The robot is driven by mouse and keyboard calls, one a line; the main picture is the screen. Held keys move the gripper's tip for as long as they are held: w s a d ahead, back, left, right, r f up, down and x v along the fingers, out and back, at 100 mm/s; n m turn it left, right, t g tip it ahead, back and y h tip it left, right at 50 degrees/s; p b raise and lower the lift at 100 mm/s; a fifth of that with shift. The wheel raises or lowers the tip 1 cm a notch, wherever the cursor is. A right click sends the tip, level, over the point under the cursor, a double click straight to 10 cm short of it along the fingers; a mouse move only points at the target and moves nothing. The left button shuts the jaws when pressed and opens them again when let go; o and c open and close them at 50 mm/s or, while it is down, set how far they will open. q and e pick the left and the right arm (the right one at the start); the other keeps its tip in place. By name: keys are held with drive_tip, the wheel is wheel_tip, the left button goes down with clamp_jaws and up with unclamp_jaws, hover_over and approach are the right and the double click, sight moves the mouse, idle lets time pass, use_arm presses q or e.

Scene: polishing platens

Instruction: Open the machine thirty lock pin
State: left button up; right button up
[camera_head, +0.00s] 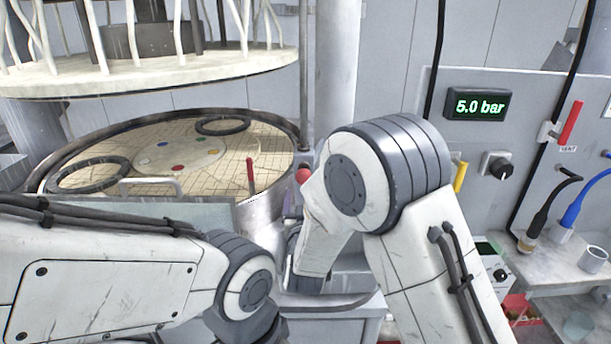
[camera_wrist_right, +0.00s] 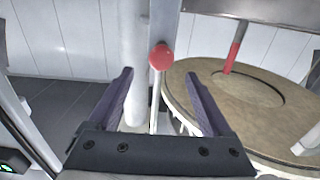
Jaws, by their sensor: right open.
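A red ball knob (camera_wrist_right: 161,57) on a thin pale rod shows in the right wrist view. In the picture it lies between and just above my right gripper's fingertips (camera_wrist_right: 160,75), which are open and apart from it. The knob also shows in the head view (camera_head: 303,175), just left of my right arm. A red-gripped lever (camera_wrist_right: 235,48) stands to its right in the wrist view and to its left in the head view (camera_head: 250,176). I cannot tell by label which one is the lock pin. My right arm hides its gripper in the head view. My left gripper is out of sight.
A round machine basin with a tan grooved platen (camera_head: 215,175) and black rings (camera_head: 90,175) stands at left. A pale upper disc (camera_head: 150,75) hangs above it. A panel with a 5.0 bar display (camera_head: 477,104), a red handle (camera_head: 570,124) and a yellow handle (camera_head: 461,177) is at right.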

sight(304, 181)
drive_tip(key=w+p, duration=0.2)
drive_tip(key=w, duration=0.5)
drive_tip(key=shift+w+a+r+p, duration=0.1)
drive_tip(key=shift+w+p, duration=0.1)
drive_tip(key=shift+p, duration=0.15)
drive_tip(key=shift+w, duration=0.55)
clamp_jaws()
